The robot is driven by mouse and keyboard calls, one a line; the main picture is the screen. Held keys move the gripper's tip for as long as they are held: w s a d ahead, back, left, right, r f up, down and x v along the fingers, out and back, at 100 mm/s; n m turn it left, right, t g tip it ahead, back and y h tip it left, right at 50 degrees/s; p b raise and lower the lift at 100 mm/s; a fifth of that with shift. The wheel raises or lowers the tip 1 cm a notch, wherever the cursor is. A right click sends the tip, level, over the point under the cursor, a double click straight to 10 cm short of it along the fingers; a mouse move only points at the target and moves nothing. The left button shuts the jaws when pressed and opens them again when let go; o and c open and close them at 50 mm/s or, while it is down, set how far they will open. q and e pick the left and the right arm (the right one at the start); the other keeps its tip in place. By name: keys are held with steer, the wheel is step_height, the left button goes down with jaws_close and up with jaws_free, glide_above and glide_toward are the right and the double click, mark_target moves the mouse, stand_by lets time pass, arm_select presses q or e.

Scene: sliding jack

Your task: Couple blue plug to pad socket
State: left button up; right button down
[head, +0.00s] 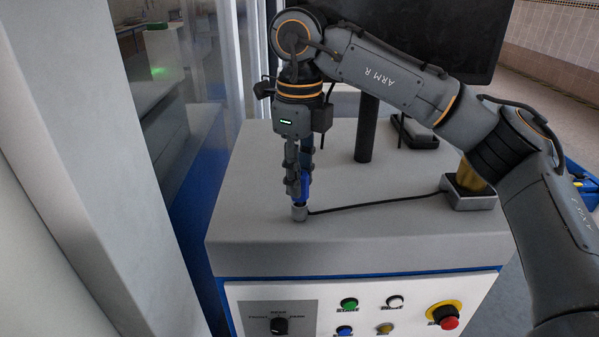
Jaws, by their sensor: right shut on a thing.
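My right gripper (298,190) points down over the grey console top (370,240). It is shut on the blue plug (304,186), which is upright between its fingers and partly hidden by them. A small grey cylindrical socket (299,212) stands directly under the plug, and the plug's lower end meets or nearly meets it. I cannot tell whether the plug is inside. A black cable (375,204) runs right from near the socket to a grey block with a yellow part (470,188). My left gripper is not in view.
A dark monitor (440,30) stands on a black post (367,128) behind the gripper. The console front carries a rotary knob (279,326), several coloured buttons and a red emergency button (445,316). Grey panels stand at the left. The console's front top is clear.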

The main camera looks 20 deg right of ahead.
steer(key=shift+f+b, duration=0.4)
steer(key=shift+f, duration=0.2)
steer(key=c, duration=1)
jaws_free()
step_height(320, 180, up, 12)
